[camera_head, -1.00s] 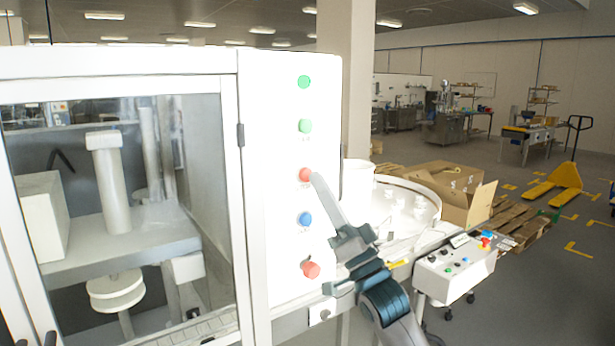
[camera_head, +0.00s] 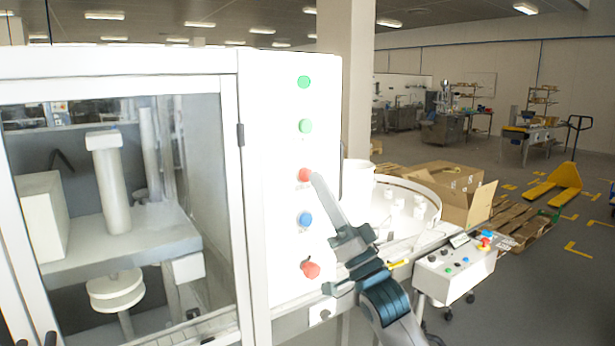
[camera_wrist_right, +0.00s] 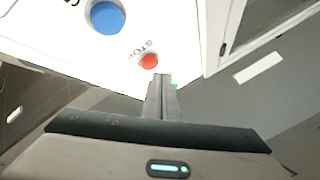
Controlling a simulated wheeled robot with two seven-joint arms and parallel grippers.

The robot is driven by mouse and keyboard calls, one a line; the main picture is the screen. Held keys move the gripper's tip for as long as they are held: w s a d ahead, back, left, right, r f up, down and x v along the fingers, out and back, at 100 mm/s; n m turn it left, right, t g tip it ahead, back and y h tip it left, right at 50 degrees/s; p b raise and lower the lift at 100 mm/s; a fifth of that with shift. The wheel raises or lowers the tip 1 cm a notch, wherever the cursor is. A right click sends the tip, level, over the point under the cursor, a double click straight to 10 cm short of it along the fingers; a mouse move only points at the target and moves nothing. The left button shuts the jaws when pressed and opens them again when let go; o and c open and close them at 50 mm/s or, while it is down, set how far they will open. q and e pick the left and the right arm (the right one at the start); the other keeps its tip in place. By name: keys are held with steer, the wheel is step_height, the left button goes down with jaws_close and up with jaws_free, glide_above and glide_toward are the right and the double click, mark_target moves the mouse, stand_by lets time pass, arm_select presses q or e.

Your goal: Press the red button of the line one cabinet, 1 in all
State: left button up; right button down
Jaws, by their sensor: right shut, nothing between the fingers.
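The white line cabinet panel (camera_head: 272,150) carries a column of buttons. The upper red button (camera_head: 304,175) sits mid-column, below two green ones and above a blue one. In the right wrist view a red button (camera_wrist_right: 149,60) has a STOP label beside it. My right gripper (camera_head: 316,178) is shut and empty. Its fingertips are right at the upper red button's right edge; I cannot tell whether they touch it. In the right wrist view the shut fingers (camera_wrist_right: 161,80) point at the red button, just beside it. My left gripper is not in view.
The panel also has a blue button (camera_head: 305,219), a green button (camera_head: 305,126) and a lower red mushroom button (camera_head: 310,269). A glazed cabinet door (camera_head: 120,200) is at left. A round table (camera_head: 425,192) and a control box (camera_head: 455,270) stand right of the panel.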

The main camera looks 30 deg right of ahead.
steer(key=shift+w, duration=0.1)
steer(key=shift+w, duration=0.3)
steer(key=shift+w+a, duration=0.1)
steer(key=shift+w, duration=0.35)
stand_by(1.0)
stand_by(0.3)
steer(key=shift+s, duration=0.85)
steer(key=s, duration=0.1)
steer(key=s+p, duration=0.1)
steer(key=s, duration=0.3)
steer(key=shift+d, duration=0.25)
stand_by(0.8)
